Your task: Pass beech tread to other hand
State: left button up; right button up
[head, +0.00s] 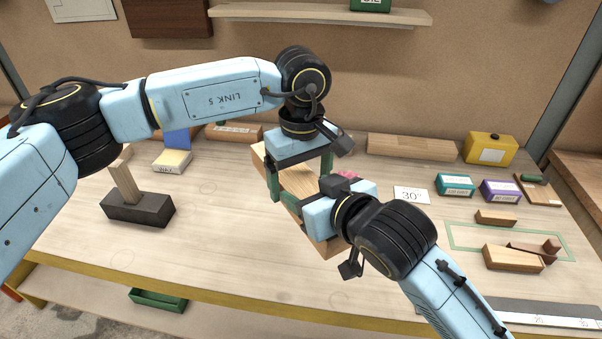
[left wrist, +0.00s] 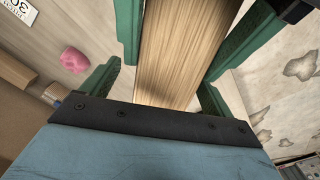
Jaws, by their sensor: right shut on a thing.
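The beech tread (head: 301,181) is a pale wooden board held above the middle of the bench. It also shows in the left wrist view (left wrist: 170,65). My right gripper (head: 306,199) is shut on the tread toward its near end, coming from the lower right. My left gripper (head: 300,172) is over the tread's farther part from above, one green finger on each side. In the left wrist view a gap shows between the left finger and the tread's edge, so the left gripper (left wrist: 160,85) looks open around it. Part of the tread is hidden by both grippers.
A dark block with an upright wooden piece (head: 138,207) stands at left. A pink lump (left wrist: 74,60) lies near a 30° card (head: 411,195). Teal (head: 456,185), purple (head: 500,191) and yellow (head: 488,149) boxes and wood pieces (head: 512,258) lie at right. The front middle is clear.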

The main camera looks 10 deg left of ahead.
pick_arm(q)
jog(key=shift+d+r, duration=0.1)
jog(key=c, duration=1.5)
pick_arm(e)
jog(key=shift+s+a+r, duration=0.15)
jog(key=shift+a, duration=0.05)
pick_arm(q)
jog(key=shift+o, duration=0.2)
pick_arm(e)
jog(key=o, duration=1.5)
jog(key=shift+d, duration=0.1)
jog(key=shift+d, duration=0.1)
